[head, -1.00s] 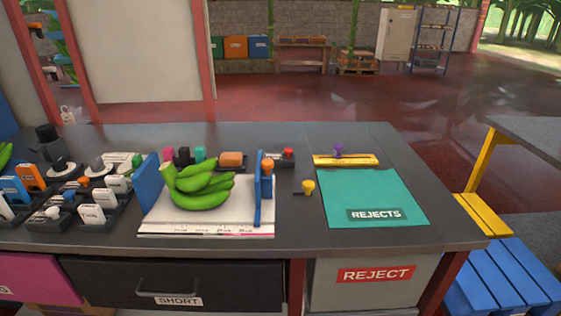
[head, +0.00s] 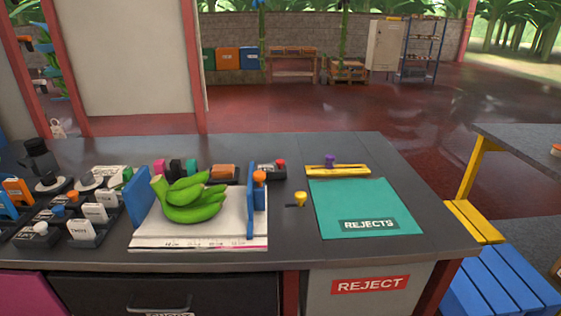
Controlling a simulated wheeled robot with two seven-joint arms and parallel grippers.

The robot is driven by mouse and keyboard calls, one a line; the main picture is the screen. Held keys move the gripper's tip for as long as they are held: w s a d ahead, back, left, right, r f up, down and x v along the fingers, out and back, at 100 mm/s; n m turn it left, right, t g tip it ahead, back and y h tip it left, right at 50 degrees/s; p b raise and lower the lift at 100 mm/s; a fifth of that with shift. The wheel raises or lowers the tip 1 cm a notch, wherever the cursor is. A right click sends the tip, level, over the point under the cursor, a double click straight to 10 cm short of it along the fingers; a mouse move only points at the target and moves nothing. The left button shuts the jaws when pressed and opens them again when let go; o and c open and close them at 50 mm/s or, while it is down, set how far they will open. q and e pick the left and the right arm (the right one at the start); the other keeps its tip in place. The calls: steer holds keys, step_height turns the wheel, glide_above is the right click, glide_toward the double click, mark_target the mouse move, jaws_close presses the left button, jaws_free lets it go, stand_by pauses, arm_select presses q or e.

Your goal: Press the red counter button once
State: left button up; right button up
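The red counter button (head: 281,162) is a small red cap on a dark box (head: 271,172) at the back of the grey table, right of the middle. The box has a pale display on its front, too small to read. The blue upright plate with an orange knob (head: 259,177) stands just left of and in front of it. Neither of my grippers shows in the head view.
Green bananas (head: 190,200) lie on a white board between blue plates. A yellow knob (head: 300,198), a teal REJECTS mat (head: 365,210) and a yellow bar with a purple knob (head: 338,171) are to the right. Labelled blocks crowd the left.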

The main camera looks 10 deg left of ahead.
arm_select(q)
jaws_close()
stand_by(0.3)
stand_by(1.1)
